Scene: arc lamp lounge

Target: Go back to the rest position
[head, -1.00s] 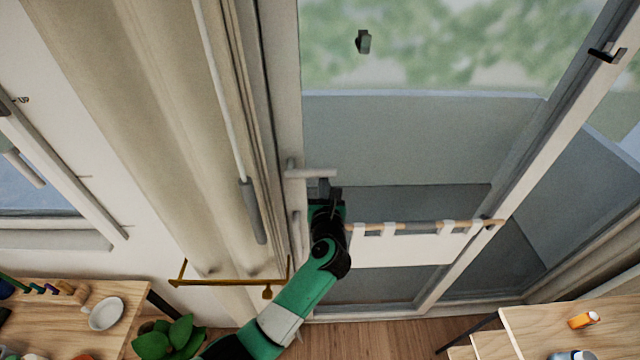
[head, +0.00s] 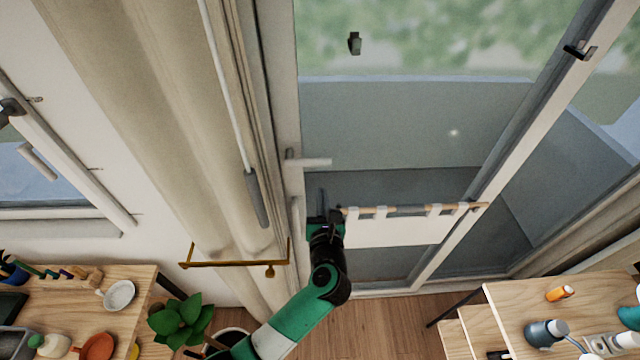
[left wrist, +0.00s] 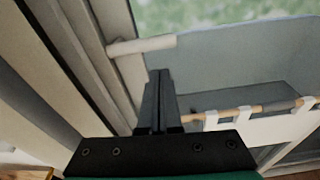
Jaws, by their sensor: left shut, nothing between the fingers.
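My left gripper (head: 322,203) is in front of the glass door, its dark fingers together with nothing between them. In the left wrist view its two fingers (left wrist: 158,95) stand side by side, closed. The pale lever handle (head: 308,162) of the door is above the fingertips in the head view, apart from them. The handle also shows in the left wrist view (left wrist: 142,46), up and to the left of the fingertips. My green and black left arm reaches up from the bottom edge. My right gripper is not in view.
A wooden rod with a white cloth (head: 400,232) hangs across the door, close right of my gripper. A brass rail (head: 235,264) and beige curtain (head: 150,120) are to the left. A plant (head: 180,320) and wooden tables (head: 600,290) with small items stand below.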

